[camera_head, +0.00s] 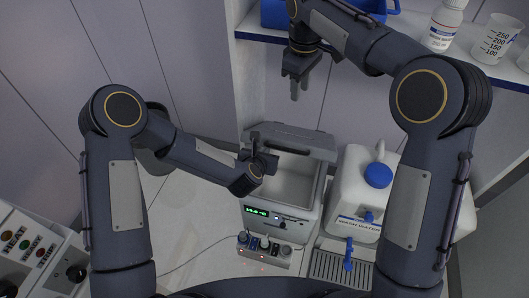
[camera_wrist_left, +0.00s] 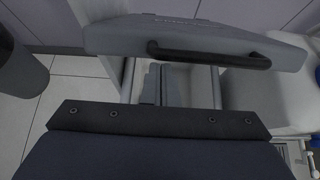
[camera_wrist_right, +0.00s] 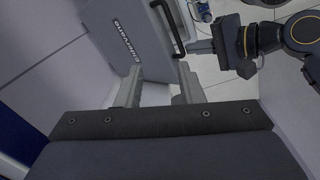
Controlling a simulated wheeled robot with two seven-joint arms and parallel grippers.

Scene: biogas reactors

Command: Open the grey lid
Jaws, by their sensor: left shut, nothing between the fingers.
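The grey lid (camera_head: 305,144) is raised at the back of the grey water bath (camera_head: 297,182), whose basin is visible below it. Its black bar handle (camera_wrist_left: 208,55) shows in the left wrist view. The lid also shows in the right wrist view (camera_wrist_right: 128,45). My left gripper (camera_head: 254,138) is shut and empty near the lid's left part; whether it touches the lid I cannot tell. My right gripper (camera_head: 295,92) hangs above and behind the lid, fingers down. In the right wrist view its fingers (camera_wrist_right: 158,85) are apart with nothing between them.
A white container with a blue cap (camera_head: 378,175) stands right of the bath. A shelf (camera_head: 470,68) with a bottle (camera_head: 443,25) and beaker (camera_head: 495,40) is at upper right. Small knobs (camera_head: 265,244) sit in front. A button panel (camera_head: 30,250) is at lower left.

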